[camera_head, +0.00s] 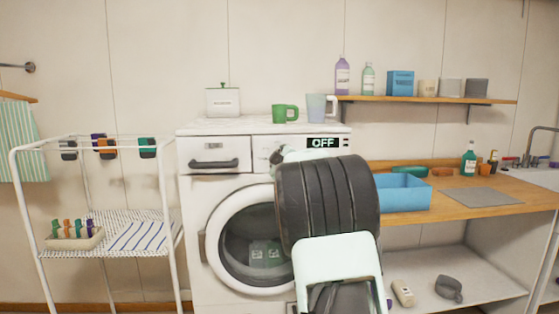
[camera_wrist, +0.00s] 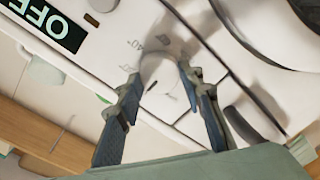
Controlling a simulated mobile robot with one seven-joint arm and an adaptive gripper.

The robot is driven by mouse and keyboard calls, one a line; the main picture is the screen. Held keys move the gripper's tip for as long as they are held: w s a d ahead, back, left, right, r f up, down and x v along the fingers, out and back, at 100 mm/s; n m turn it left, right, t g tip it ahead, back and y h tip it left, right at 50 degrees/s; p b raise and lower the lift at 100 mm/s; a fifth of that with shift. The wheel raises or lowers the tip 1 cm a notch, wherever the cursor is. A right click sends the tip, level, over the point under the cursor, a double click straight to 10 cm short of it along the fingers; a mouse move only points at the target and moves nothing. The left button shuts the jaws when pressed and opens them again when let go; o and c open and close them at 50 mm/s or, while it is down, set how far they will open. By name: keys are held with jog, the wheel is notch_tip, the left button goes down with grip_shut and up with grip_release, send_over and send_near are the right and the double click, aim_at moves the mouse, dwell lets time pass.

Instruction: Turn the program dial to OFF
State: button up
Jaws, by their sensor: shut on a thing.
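The washing machine (camera_head: 195,235) stands in the middle of the head view. Its panel display (camera_head: 323,143) reads OFF, and the display also shows upside down at the upper left of the wrist view (camera_wrist: 50,22). The pale round program dial (camera_wrist: 160,74) is between the two fingers of my gripper (camera_wrist: 158,82), which is shut on it. Printed numbers, one of them 40, show on the panel beside the dial. A small dark mark shows on the dial's face. In the head view my arm hides most of the dial and gripper.
The round door (camera_head: 213,245) is below the panel. A drying rack (camera_head: 28,220) is left; a wooden counter (camera_head: 440,210) with a blue bin (camera_head: 402,194) is right.

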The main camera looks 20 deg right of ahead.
jog(key=o, duration=1.2)
jog(key=shift+s, duration=0.1)
jog(key=v, duration=1.2)
jog(key=shift+a+r, duration=0.1)
